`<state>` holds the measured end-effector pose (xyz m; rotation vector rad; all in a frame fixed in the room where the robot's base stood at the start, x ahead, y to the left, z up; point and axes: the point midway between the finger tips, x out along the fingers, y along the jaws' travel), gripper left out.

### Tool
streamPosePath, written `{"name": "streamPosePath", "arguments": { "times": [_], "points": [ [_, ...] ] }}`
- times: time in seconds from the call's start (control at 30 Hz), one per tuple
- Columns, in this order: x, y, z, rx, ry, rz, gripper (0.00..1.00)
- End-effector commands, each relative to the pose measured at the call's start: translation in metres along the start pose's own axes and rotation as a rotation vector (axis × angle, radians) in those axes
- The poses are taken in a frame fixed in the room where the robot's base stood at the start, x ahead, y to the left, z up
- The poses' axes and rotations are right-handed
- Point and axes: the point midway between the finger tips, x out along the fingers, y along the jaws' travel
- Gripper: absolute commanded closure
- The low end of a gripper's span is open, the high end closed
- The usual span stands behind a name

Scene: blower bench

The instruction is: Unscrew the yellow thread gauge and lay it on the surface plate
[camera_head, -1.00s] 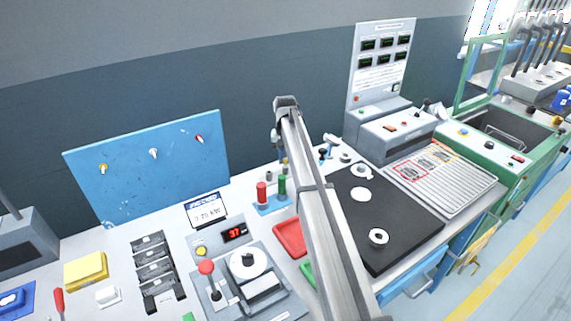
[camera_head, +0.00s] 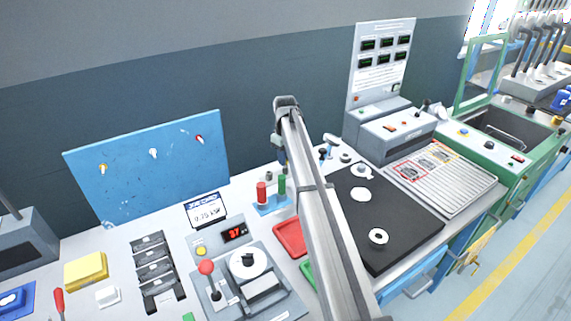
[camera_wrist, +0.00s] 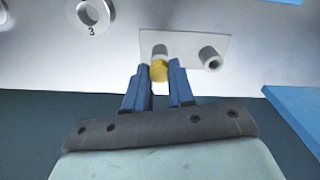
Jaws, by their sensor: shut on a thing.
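The yellow thread gauge (camera_wrist: 159,74) shows as a small yellow end between the blue fingertips of my gripper (camera_wrist: 159,67) in the wrist view. My gripper is shut on it. The gauge is at one of two grey posts on a pale plate (camera_wrist: 185,42); the frames do not show how far it is threaded. In the head view my arm hides most of this spot. The black surface plate (camera_head: 400,226) lies to the right of my arm, with several light round parts on it.
The second grey post (camera_wrist: 211,58) stands beside the gauge. A ring marked 3 (camera_wrist: 92,14) lies nearby. In the head view, red and green plugs on a blue base (camera_head: 272,203) and a red tray (camera_head: 290,238) are left of my arm. A grey console (camera_head: 395,133) stands behind the plate.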

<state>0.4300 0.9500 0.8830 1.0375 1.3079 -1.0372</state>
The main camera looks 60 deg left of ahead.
Motion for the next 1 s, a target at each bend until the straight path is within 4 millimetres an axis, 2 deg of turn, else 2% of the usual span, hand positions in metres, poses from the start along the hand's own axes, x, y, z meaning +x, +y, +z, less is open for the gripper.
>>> {"name": "streamPosePath", "arguments": {
  "times": [1.0],
  "points": [
    [-0.0007, -0.0042, -0.0043, -1.042, 0.008, -0.001, 1.0]
  ]
}}
